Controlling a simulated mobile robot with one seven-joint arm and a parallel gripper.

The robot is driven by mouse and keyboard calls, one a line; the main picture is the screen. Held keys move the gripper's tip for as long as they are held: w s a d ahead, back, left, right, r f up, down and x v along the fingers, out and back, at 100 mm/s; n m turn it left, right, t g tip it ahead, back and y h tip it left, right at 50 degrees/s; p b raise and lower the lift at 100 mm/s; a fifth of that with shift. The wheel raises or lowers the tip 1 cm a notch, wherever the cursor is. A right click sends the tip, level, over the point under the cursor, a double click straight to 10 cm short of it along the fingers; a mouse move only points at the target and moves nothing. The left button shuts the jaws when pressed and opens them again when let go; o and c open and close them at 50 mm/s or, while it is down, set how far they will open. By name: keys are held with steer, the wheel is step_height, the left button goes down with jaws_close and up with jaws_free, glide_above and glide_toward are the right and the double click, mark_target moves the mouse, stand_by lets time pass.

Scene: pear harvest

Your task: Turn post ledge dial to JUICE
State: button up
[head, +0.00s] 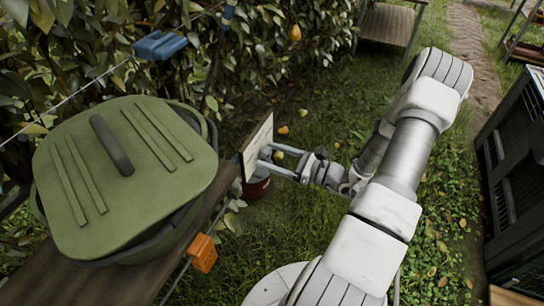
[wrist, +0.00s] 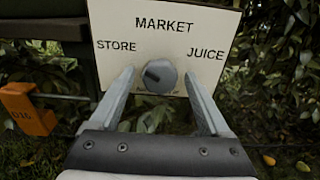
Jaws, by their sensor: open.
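The dial is a round grey knob (wrist: 162,80) low on a cream board (wrist: 215,22) marked STORE at left, MARKET at top and JUICE at right. A dark mark on the knob lies left of its centre and seems to point toward STORE. My gripper (wrist: 159,72) is open, with one finger on each side of the knob. I cannot tell whether either finger touches it. In the head view the board (head: 257,140) is seen almost edge-on, and my gripper (head: 264,155) reaches its face from the right.
A green lidded box (head: 75,190) stands on a wooden ledge (head: 35,280) left of the board. An orange tag (head: 203,253) hangs by the ledge. A red bucket (head: 256,187) and fallen pears (head: 283,130) are on the grass beyond. A dark crate (head: 515,160) stands at right.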

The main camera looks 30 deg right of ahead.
jaws_close()
stand_by(0.3)
